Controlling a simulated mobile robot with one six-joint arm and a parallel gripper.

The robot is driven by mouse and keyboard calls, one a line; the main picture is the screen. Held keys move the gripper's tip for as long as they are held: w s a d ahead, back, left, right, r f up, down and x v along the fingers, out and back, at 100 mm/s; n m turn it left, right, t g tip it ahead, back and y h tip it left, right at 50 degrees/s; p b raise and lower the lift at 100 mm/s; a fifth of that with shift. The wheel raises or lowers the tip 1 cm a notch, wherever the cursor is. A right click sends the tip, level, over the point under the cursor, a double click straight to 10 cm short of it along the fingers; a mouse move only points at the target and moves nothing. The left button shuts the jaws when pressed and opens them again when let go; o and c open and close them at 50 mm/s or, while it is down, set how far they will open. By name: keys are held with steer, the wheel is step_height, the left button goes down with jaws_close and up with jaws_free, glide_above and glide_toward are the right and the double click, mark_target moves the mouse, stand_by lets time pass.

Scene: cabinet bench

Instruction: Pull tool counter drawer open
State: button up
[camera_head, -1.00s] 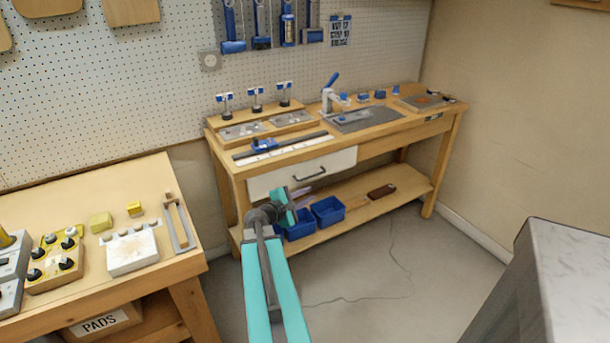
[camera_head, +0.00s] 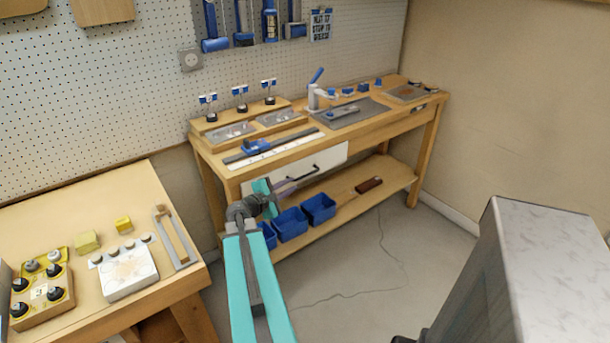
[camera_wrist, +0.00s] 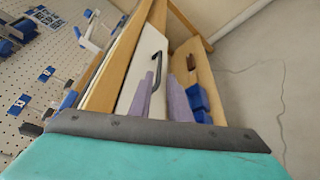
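The tool counter drawer (camera_head: 325,160) has a white front with a dark bar handle (camera_head: 300,176), under the wooden bench top. It looks closed. In the wrist view the drawer front (camera_wrist: 151,45) and its handle (camera_wrist: 157,70) show tilted. My gripper (camera_head: 282,185) is in front of the drawer, and my wrist covers the left part of the front. In the wrist view my gripper's two purple fingers (camera_wrist: 161,78) are apart, with nothing held between them. They point toward the handle, whose lower end appears between the fingertips. I cannot tell whether they touch it.
Blue bins (camera_head: 291,224) and a brown object (camera_head: 369,184) sit on the bench's lower shelf. Another wooden table (camera_head: 60,221) stands at left with a white box and yellow blocks. A grey marble-topped block (camera_head: 550,260) stands at right. The floor between is clear apart from a thin cable.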

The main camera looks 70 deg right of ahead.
mark_target(308, 174)
steer(key=shift+w, duration=0.1)
steer(key=shift+p+x, duration=1.2)
steer(key=shift+x, duration=5.6)
steer(key=shift+f, duration=0.2)
steer(key=shift+c, duration=0.3)
jaws_close()
